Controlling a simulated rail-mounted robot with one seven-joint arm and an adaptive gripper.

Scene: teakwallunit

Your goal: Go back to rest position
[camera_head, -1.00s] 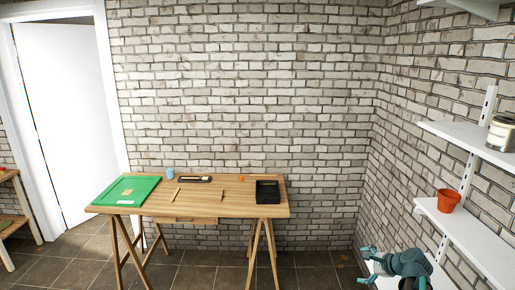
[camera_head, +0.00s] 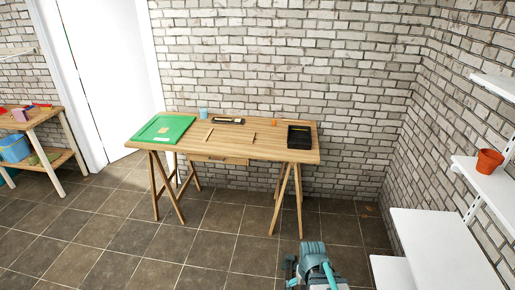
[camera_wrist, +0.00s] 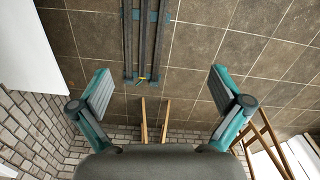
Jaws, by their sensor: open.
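My gripper (camera_wrist: 161,88) is open in the wrist view. In the head view my arm shows at the bottom edge, right of the middle, in front of the table and above the floor. My gripper (camera_head: 291,270) is partly visible there, small and partly cut off.
A wooden trestle table (camera_head: 260,148) stands against the brick wall, carrying a green board (camera_head: 163,130), a blue cup (camera_head: 203,113) and a black tray (camera_head: 299,137). White shelves (camera_head: 440,250) with an orange pot (camera_head: 488,161) line the right. Floor (camera_head: 210,240) before the table is clear.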

